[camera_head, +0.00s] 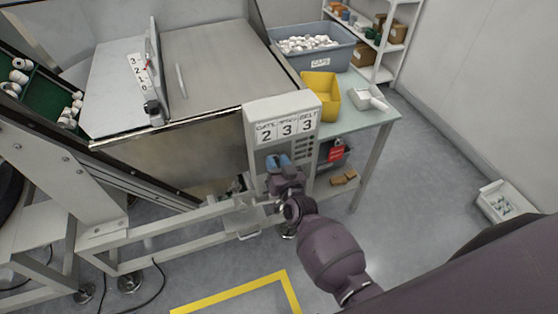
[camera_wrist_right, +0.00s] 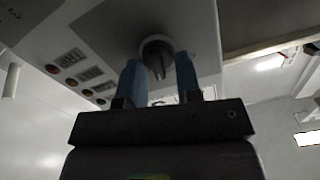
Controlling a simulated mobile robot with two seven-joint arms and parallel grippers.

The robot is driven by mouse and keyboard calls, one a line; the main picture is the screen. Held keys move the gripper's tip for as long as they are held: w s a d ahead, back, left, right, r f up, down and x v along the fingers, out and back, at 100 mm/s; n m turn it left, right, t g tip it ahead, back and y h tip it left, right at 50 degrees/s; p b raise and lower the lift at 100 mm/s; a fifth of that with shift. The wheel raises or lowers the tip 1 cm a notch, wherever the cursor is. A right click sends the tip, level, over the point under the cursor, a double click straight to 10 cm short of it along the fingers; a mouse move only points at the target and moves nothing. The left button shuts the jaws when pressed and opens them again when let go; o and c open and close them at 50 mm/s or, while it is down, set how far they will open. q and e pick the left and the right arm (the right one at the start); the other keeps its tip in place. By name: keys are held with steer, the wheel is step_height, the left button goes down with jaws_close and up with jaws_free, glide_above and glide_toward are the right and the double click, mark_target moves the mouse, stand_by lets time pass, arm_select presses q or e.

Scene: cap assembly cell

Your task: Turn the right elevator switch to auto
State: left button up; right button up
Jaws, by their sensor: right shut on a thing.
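The grey-white control box (camera_head: 252,121) stands at the middle of the head view, with number plates reading 2, 3, 3 on its sloped top. My right gripper (camera_head: 278,161) is at the front face of this box. In the wrist view, a dark round rotary switch (camera_wrist_right: 157,53) sits on the panel between the two blue fingers of the right gripper (camera_wrist_right: 159,82). The fingers are shut on the switch. The head view does not show the switch, as the gripper covers it. Its exact setting and label cannot be read. My left gripper is not in view.
Coloured buttons (camera_wrist_right: 80,78) line the panel beside the switch. A red tag with a padlock (camera_head: 336,153) hangs right of the box. A yellow bin (camera_head: 322,92) and a grey crate of white caps (camera_head: 318,58) stand behind on the table. Open floor lies to the right.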

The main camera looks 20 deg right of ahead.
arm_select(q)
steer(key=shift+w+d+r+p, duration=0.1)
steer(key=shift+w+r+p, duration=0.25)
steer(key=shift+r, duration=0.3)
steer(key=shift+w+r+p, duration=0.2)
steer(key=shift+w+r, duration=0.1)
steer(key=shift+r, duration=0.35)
arm_select(e)
steer(key=shift+a+n, duration=0.15)
steer(key=shift+n, duration=1.15)
steer(key=o, duration=0.9)
steer(key=shift+c, duration=0.2)
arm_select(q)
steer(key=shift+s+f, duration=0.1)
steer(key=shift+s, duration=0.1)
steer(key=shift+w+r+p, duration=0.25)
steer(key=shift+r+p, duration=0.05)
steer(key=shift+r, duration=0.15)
arm_select(e)
steer(key=s, duration=1.1)
steer(key=shift+d, duration=0.2)
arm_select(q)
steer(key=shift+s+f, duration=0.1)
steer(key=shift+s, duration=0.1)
arm_select(e)
steer(key=shift+w, duration=0.1)
